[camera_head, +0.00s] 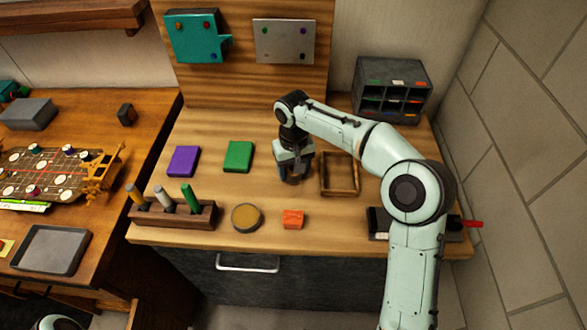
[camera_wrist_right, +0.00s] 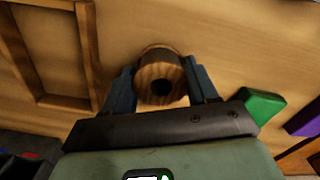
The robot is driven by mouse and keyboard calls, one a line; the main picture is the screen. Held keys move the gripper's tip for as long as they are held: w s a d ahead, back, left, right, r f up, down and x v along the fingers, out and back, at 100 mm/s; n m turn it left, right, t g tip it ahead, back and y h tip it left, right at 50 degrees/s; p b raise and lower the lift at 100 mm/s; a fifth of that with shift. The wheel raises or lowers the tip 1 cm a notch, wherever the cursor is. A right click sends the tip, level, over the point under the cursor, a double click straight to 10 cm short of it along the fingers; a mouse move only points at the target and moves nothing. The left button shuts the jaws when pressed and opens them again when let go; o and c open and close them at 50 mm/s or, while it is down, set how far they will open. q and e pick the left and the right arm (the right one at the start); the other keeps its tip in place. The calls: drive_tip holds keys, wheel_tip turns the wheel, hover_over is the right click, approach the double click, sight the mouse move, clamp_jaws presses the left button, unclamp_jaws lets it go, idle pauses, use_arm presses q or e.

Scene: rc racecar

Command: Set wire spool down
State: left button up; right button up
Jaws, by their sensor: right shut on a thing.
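In the head view my right gripper (camera_head: 293,176) points down over the wooden workbench (camera_head: 335,225), just left of an empty wooden frame (camera_head: 340,191). The spool is mostly hidden by the gripper there. It is low over the bench top; I cannot tell whether it touches. My left gripper is not in view.
A green block (camera_head: 238,156) and a purple block (camera_head: 183,161) lie to the left. An orange block (camera_head: 293,219), a round tin (camera_head: 246,217) and a wooden tool holder (camera_head: 173,212) stand along the front. A grey compartment organiser (camera_head: 392,87) stands at back right.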

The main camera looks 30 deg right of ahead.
drive_tip(key=shift+f, duration=0.1)
drive_tip(key=o, duration=1.2)
use_arm(q)
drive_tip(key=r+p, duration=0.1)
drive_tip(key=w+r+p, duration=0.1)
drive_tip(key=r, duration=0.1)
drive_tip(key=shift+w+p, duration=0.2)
drive_tip(key=shift+p, duration=0.1)
use_arm(e)
wheel_tip(320, 180, up, 12)
drive_tip(key=shift+r, duration=0.15)
